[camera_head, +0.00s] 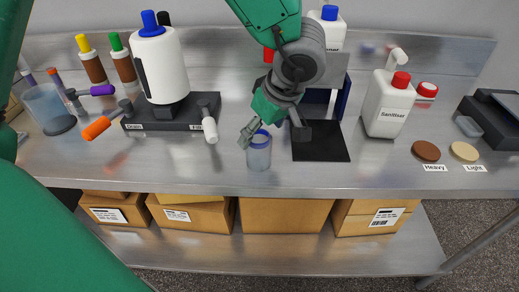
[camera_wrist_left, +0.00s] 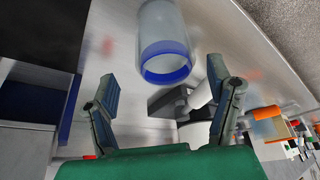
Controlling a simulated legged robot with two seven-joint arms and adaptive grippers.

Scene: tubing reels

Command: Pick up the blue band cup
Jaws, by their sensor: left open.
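The blue band cup (camera_head: 259,157) stands upright near the front edge of the steel bench. It is pale and translucent, with a blue band around its top. In the left wrist view the cup (camera_wrist_left: 162,25) shows at the top centre, its blue rim facing my gripper. My left gripper (camera_head: 273,131) is open just above the cup, with its fingers either side of the rim. In the left wrist view the fingers (camera_wrist_left: 162,82) are spread, and the cup lies ahead of them with nothing gripped. My right gripper is in neither view.
A black mat (camera_head: 320,142) lies right of the cup. A white dispenser on a dark base (camera_head: 172,119) stands to the left, its white-handled lever (camera_head: 210,130) nearest the cup. A sanitiser bottle (camera_head: 388,105) and two discs stand farther right. Bench in front is clear.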

